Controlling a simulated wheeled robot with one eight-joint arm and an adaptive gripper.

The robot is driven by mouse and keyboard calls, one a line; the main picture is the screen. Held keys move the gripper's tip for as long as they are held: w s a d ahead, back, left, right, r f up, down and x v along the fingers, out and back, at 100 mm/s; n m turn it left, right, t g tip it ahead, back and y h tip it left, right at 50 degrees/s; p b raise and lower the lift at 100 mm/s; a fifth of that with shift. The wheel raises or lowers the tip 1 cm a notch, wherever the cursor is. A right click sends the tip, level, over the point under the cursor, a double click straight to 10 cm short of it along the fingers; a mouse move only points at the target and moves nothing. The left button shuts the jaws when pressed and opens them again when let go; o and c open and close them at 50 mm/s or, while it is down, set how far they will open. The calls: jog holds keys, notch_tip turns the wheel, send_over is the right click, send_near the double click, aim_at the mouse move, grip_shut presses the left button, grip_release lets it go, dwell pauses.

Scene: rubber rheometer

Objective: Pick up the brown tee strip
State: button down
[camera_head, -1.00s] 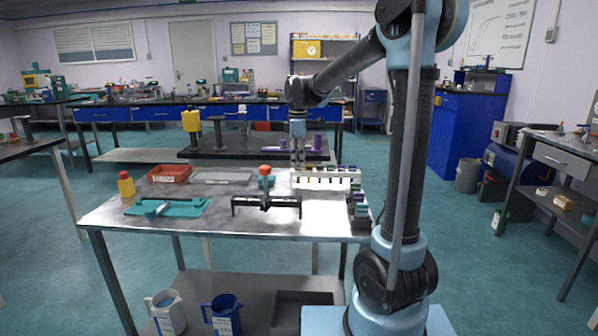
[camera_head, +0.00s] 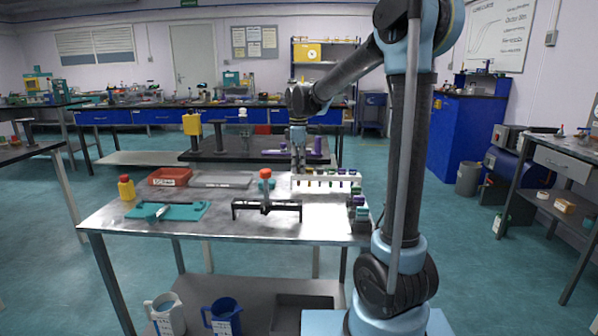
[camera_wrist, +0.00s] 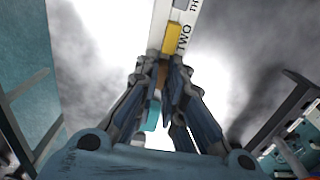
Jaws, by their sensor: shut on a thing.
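The brown tee strip (camera_wrist: 162,73) shows as a small brown patch between my fingertips in the wrist view. My gripper (camera_wrist: 163,68) is shut on it; the fingers hide most of the strip. In the head view my gripper (camera_head: 298,171) points down at the left end of the white rack (camera_head: 327,185). In the head view, several coloured strips sit along the rack, too small to tell apart.
A red tray (camera_head: 170,177), a teal board (camera_head: 180,211) and a yellow bottle (camera_head: 126,188) are farther left. Dark blocks with coloured pieces (camera_head: 358,212) stand at the right edge.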

notch_tip(320, 180, up, 10)
dwell(0.5)
jog(key=shift+s+d+f, duration=0.1)
jog(key=shift+f, duration=0.05)
